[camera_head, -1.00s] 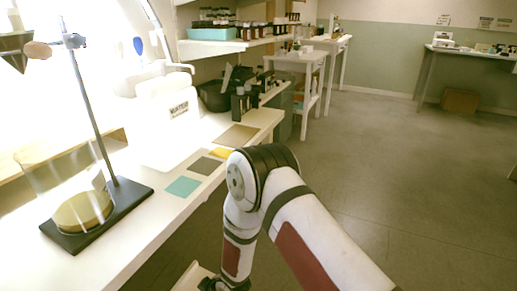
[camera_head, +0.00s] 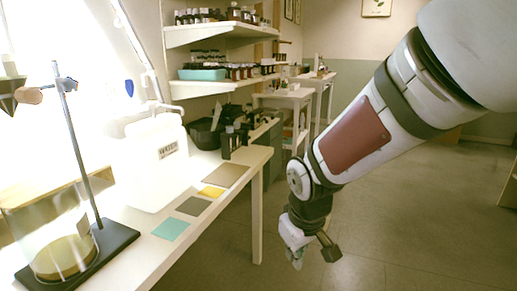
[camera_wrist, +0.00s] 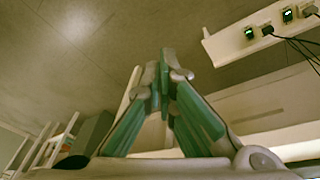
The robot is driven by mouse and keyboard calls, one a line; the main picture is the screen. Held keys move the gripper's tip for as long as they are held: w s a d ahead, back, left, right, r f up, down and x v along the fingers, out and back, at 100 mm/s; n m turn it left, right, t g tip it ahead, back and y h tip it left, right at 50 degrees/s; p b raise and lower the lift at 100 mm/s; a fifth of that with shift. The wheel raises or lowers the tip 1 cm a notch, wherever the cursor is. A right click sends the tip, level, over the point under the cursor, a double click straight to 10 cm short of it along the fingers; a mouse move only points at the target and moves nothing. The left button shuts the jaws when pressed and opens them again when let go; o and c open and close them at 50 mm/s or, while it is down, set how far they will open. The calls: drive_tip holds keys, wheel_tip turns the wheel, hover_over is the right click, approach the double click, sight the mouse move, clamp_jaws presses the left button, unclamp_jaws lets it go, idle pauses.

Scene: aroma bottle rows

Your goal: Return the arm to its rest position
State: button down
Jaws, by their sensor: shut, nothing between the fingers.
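My gripper (camera_head: 312,252) hangs at the end of my folded arm in the head view, over the floor to the right of the white workbench (camera_head: 195,238). It is apart from the bench edge. In the wrist view my gripper (camera_wrist: 161,65) has its two green-padded fingers together at the tips, with nothing between them. The far side of the gripper is hidden in the head view.
A glass vessel on a black stand (camera_head: 75,262) and a white water container (camera_head: 155,160) stand on the bench. Teal (camera_head: 171,229), grey and yellow squares lie near its edge. Shelves with bottles (camera_head: 225,72) are behind. Open floor (camera_head: 410,230) lies to the right.

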drive_tip(key=s+d+r+m+g, duration=0.1)
drive_tip(key=s+d+r+m, duration=0.1)
drive_tip(key=s+d+r, duration=0.3)
drive_tip(key=s+d+r+m, duration=0.1)
drive_tip(key=s+d+r, duration=0.2)
drive_tip(key=s, duration=0.4)
drive_tip(key=s+d+r+m+g, duration=0.1)
drive_tip(key=s+m, duration=0.1)
drive_tip(key=s, duration=0.7)
drive_tip(key=s+d+r+m+g, duration=0.1)
drive_tip(key=s+d+r, duration=0.1)
drive_tip(key=s, duration=0.7)
wheel_tip(320, 180, up, 28)
drive_tip(key=t+p, duration=0.4)
drive_tip(key=p, duration=2.2)
drive_tip(key=shift+w+f+p, duration=0.25)
drive_tip(key=shift+p, duration=0.15)
